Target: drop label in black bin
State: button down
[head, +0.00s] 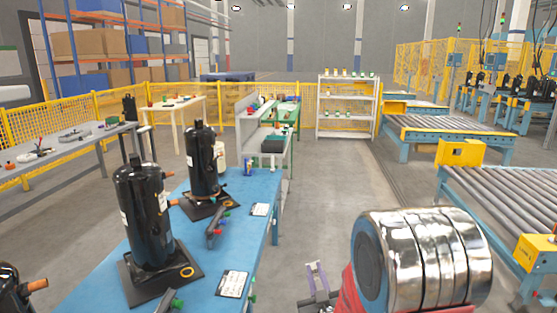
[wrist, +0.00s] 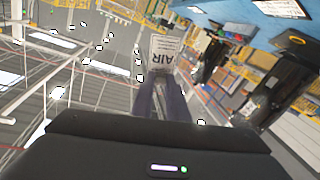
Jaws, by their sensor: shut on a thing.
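In the wrist view, my gripper (wrist: 162,82) is shut on a white label (wrist: 163,52) with dark print, which stands out beyond the two dark fingertips. The print reads "AIR" upside down. The label is held clear of the blue table. I cannot make out the held label in the head view. A small dark box (head: 272,146), possibly the black bin, sits on a bench past the far end of the blue table. It is well away from my gripper, and its inside is hidden.
The blue table (head: 190,255) carries black compressors (head: 145,215) (head: 203,160) on dark square bases. White printed cards (head: 232,284) (head: 260,209) lie along its right edge. Roller conveyors (head: 510,205) stand at the right. A white shelf rack (head: 347,107) stands behind. Open floor lies between table and conveyors.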

aim_at(277, 154)
jog(key=k, duration=0.55)
jog(key=z, duration=0.35)
jog(key=i, duration=1.4)
jog(key=z, duration=0.45)
jog(key=i, duration=2.55)
jog(key=u, duration=0.35)
